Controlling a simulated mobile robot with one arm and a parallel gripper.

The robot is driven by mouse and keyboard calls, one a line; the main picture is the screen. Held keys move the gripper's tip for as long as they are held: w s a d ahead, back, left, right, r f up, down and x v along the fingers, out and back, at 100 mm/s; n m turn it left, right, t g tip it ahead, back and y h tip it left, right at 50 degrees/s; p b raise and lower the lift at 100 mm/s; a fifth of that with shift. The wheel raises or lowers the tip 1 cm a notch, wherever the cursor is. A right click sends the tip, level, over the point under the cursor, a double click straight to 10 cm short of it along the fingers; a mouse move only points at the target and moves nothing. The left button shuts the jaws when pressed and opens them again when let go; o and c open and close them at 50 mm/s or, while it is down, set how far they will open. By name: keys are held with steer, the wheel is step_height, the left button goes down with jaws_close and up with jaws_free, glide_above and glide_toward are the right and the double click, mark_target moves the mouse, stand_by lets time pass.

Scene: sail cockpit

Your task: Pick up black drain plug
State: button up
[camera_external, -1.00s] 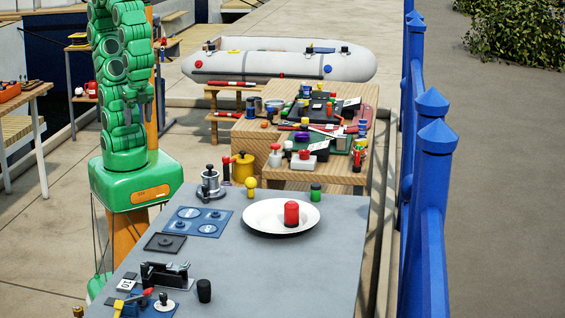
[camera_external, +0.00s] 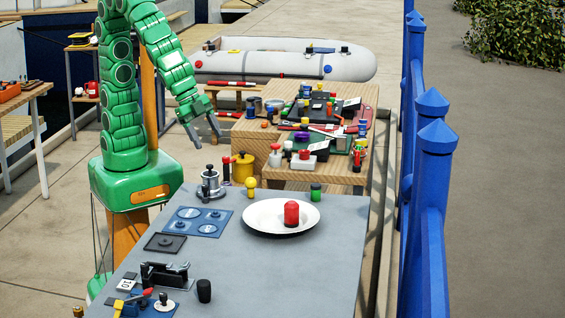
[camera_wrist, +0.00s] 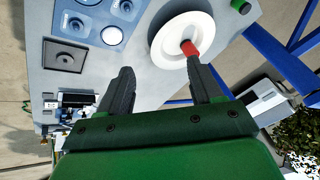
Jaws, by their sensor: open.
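A small black tapered cylinder (camera_external: 204,291), which looks like the drain plug, stands upright near the front of the grey table (camera_external: 320,262). I cannot make it out in the wrist view. My gripper (camera_external: 207,138) is open and empty, pointing down, high near the table's back left corner. It is well apart from the black cylinder. In the wrist view my two dark fingers (camera_wrist: 162,88) are spread, with nothing between them.
A white plate (camera_external: 262,228) with a red cylinder (camera_external: 291,213) takes the table's back right. A metal winch (camera_external: 209,184), a blue panel (camera_external: 203,221) and a black square plate (camera_external: 164,243) stand left. A black holder (camera_external: 166,274) is left of the black cylinder.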

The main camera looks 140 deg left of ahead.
steer(key=w+d+f+m+t+h, duration=0.1)
steer(key=w+f+m+t, duration=0.15)
steer(key=w, duration=0.95)
steer(key=w+d+f+m+t+h, duration=0.1)
steer(key=w+t, duration=0.2)
steer(key=w, duration=0.9)
steer(key=m+h, duration=0.5)
steer(key=h, duration=0.5)
glide_toward(204, 291)
steer(key=shift+s+a+r, duration=0.65)
steer(key=shift+a+r, duration=0.15)
steer(key=shift+r, duration=0.1)
steer(key=shift+d+f, duration=0.25)
steer(key=shift+d, duration=0.05)
steer(key=shift+x, duration=1.2)
steer(key=shift+f+x, duration=0.15)
steer(key=shift+x, duration=0.85)
steer(key=shift+f+x, duration=0.15)
steer(key=shift+x, duration=0.8)
steer(key=shift+w+d+f, duration=0.25)
steer(key=shift+w+d, duration=0.05)
steer(key=shift+d, duration=0.15)
steer(key=c, duration=1.1)
